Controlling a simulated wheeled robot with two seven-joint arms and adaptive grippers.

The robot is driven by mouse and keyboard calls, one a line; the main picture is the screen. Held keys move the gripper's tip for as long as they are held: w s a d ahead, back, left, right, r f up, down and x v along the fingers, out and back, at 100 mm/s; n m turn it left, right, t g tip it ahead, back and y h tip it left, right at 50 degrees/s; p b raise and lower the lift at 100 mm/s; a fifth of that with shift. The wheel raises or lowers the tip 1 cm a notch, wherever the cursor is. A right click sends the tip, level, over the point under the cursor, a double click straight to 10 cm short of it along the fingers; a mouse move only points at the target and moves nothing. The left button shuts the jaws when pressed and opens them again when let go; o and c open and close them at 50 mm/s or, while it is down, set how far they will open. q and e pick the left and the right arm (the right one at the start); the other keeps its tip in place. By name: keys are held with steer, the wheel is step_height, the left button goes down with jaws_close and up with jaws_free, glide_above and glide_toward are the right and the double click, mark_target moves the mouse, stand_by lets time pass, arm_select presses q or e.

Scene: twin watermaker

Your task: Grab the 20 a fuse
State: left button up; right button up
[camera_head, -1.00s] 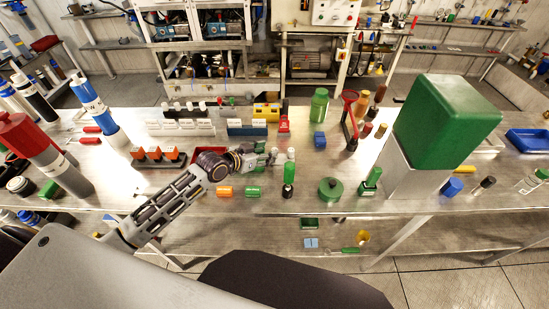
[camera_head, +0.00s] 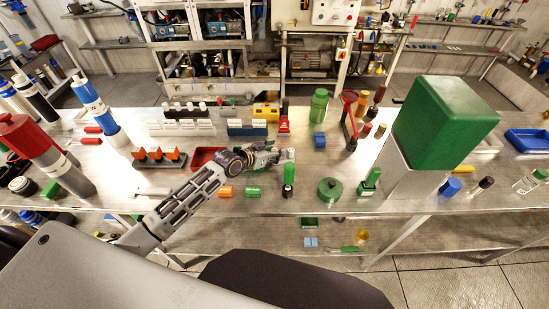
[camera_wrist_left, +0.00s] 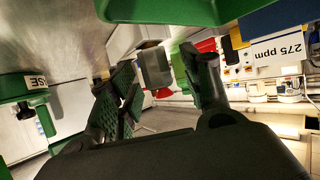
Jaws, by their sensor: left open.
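My left gripper (camera_head: 280,152) is over the bench, close to a small upright green-and-white item (camera_head: 289,174) with a dark base. In the left wrist view my left gripper (camera_wrist_left: 157,66) has its fingers spread apart. A grey block-like thing (camera_wrist_left: 154,68) shows in the gap between them; I cannot tell how far beyond the fingers it is. A green piece with a white label ending in "SE" (camera_wrist_left: 35,81) shows at the left there. No 20 A marking is readable, so I cannot tell which thing is the fuse. My right gripper is not in view.
A round green lidded piece (camera_head: 329,190) and a big green block (camera_head: 448,120) stand to the right. A red tray (camera_head: 205,155) lies behind the arm.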

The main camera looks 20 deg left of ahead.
arm_select(q)
steer(key=c, duration=1.1)
steer(key=shift+o, duration=0.2)
steer(key=shift+r, duration=0.15)
steer(key=shift+r+b, duration=0.3)
steer(key=shift+r, duration=4.55)
